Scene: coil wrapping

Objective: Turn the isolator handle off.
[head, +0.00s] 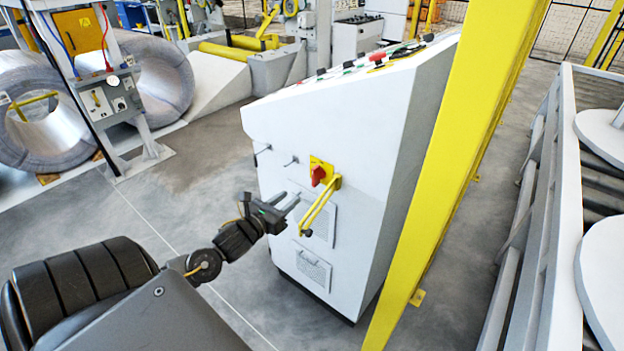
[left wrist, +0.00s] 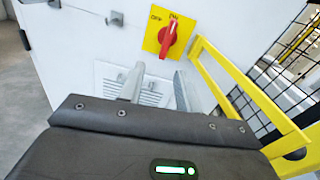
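The red isolator handle (head: 318,175) sits on a yellow plate (head: 325,164) on the side of a white control cabinet (head: 290,130). In the left wrist view the handle (left wrist: 168,40) points up toward the ON mark, with the OFF mark to its left on the plate (left wrist: 153,42). My left gripper (head: 288,203) is in front of the cabinet, below and left of the handle. In the left wrist view its two fingers (left wrist: 156,88) stand apart with nothing between them, below the handle and not touching it. My right gripper is not in view.
A yellow bar guard (head: 320,207) juts from the cabinet just right of and below the handle. A yellow post (head: 455,150) stands right of the cabinet. Wire coils (head: 40,120) lie at the left. A grey roller frame (head: 545,200) is at the right. Floor left of the cabinet is clear.

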